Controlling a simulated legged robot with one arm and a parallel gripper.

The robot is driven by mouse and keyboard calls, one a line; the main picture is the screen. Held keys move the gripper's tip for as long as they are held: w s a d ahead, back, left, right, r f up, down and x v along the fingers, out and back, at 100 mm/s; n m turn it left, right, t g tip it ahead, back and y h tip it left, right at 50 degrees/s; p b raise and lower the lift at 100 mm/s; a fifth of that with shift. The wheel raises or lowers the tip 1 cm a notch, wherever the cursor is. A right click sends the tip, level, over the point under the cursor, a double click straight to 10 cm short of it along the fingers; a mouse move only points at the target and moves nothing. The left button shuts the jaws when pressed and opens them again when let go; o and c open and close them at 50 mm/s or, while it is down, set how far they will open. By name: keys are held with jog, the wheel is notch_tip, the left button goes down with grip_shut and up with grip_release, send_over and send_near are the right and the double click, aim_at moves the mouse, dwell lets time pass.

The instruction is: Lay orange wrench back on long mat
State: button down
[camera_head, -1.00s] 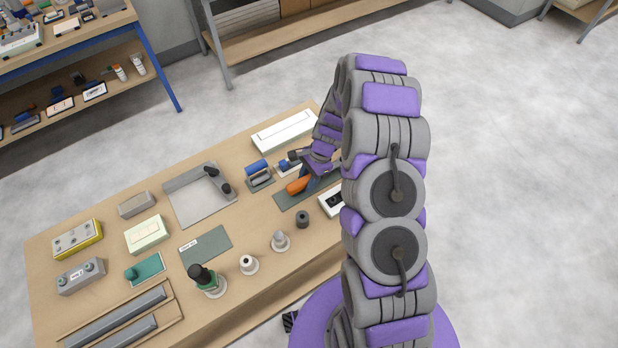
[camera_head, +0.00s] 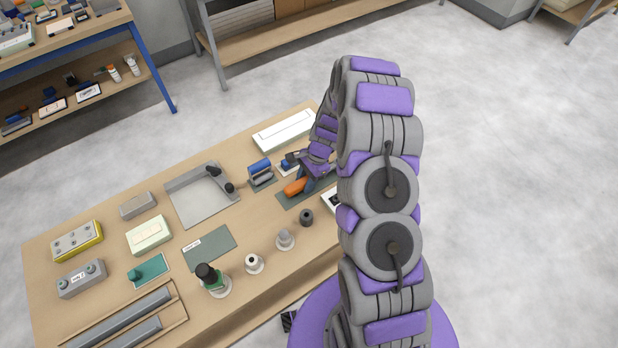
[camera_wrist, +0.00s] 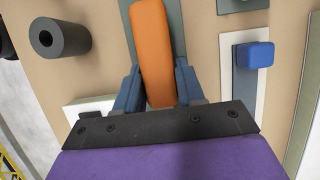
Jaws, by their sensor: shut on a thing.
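The orange wrench (camera_wrist: 153,50) shows its orange handle between the two blue fingers of my gripper (camera_wrist: 158,88) in the wrist view. My gripper is shut on it. In the head view the orange handle (camera_head: 295,187) sticks out to the left of my gripper (camera_head: 306,180), low over the long grey-green mat (camera_head: 289,201). A strip of the mat (camera_wrist: 176,20) also shows beside and beneath the handle in the wrist view. I cannot tell whether the wrench touches the mat. The wrench's other end is hidden by my gripper and arm.
A dark hollow cylinder (camera_head: 306,217) stands just in front of the mat. A blue-topped piece (camera_head: 260,168) on a small mat lies to its left. Another grey-green mat (camera_head: 215,252) lies largely bare, further left.

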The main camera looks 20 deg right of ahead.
jog(key=shift+f, duration=0.1)
jog(key=c, duration=1.1)
grip_release()
jog(key=shift+c, duration=0.2)
jog(key=o, duration=0.5)
jog(key=shift+d, duration=1.2)
jog(key=shift+o, duration=0.5)
jog(key=shift+a, duration=0.45)
jog(key=o, duration=0.4)
jog(key=shift+a, duration=0.65)
jog(key=shift+o, duration=0.7)
jog(key=shift+d, duration=0.9)
jog(key=shift+a, duration=0.7)
jog(key=shift+d, duration=0.1)
